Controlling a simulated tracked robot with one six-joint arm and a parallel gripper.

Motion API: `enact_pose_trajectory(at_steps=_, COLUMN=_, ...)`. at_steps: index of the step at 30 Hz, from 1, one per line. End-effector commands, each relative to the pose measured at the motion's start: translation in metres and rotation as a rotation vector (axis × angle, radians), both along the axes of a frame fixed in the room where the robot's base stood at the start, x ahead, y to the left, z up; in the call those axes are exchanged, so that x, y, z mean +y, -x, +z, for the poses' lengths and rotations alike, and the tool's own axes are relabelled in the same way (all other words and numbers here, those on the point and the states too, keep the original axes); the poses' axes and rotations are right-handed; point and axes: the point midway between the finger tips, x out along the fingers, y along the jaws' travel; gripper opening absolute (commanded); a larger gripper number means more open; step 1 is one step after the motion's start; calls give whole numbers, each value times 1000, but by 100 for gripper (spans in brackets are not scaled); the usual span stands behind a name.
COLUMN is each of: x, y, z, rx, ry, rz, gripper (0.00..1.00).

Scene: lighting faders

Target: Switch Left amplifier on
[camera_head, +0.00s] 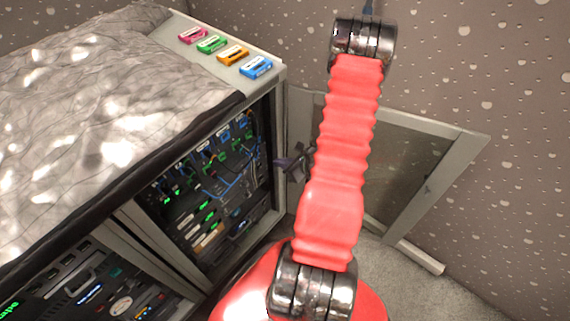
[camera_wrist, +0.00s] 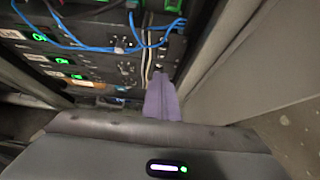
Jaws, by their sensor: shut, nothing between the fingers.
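An equipment rack (camera_head: 205,195) holds rows of units with green lights and blue cables. In the wrist view a unit panel (camera_wrist: 115,68) shows several green lit displays beside pale labels too small to read. I cannot tell which unit is the Left amplifier or the position of its switch. In the wrist view my gripper (camera_wrist: 162,82) shows as purple fingers, shut and empty, pointing at the panel's right part near a pale cable. I cannot tell whether the fingertips touch the panel.
A glazed cabinet door (camera_head: 440,185) stands open to the right of the rack. A crumpled grey cover (camera_head: 90,110) lies on top, with pink, green, orange and blue cassette-like items (camera_head: 256,67) along the back-right edge. A blue cable (camera_wrist: 70,42) hangs across the panel.

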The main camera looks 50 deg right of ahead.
Motion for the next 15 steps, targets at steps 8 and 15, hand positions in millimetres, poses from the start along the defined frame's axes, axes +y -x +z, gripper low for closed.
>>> enact_pose_trajectory(at_steps=8, x=2, y=-34, z=-28, rx=1, ry=-1, rz=3, gripper=0)
enact_pose_trajectory(at_steps=15, x=2, y=-64, z=-22, rx=-1, ry=2, rz=1, gripper=0)
